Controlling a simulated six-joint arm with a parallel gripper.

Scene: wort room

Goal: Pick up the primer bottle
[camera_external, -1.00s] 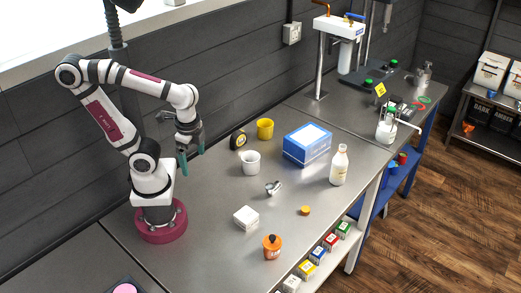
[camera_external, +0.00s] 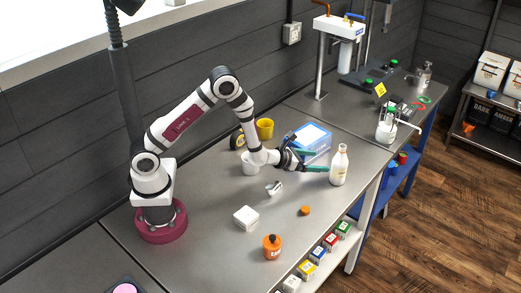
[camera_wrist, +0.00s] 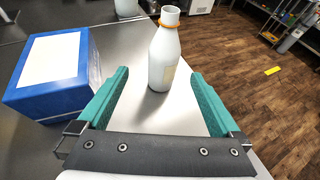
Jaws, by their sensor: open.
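A white bottle (camera_external: 339,167) with a pale label and an orange ring at its neck stands upright near the bench's front edge. It also shows in the wrist view (camera_wrist: 164,60). Its label is too small to read, so I cannot confirm it is the primer bottle. My gripper (camera_external: 320,161) is open and empty, with green fingers pointing at the white bottle. In the wrist view my gripper (camera_wrist: 160,75) has a fingertip to each side of the bottle, with gaps on both sides. A small orange bottle (camera_external: 272,248) with a dark cap stands farther forward.
A blue box (camera_external: 318,135) with a white top sits close beside my gripper; in the wrist view the box (camera_wrist: 50,75) is left of the fingers. A white cup (camera_external: 250,168), metal fitting (camera_external: 274,188), orange cap (camera_external: 305,210) and white box (camera_external: 246,218) stand nearby.

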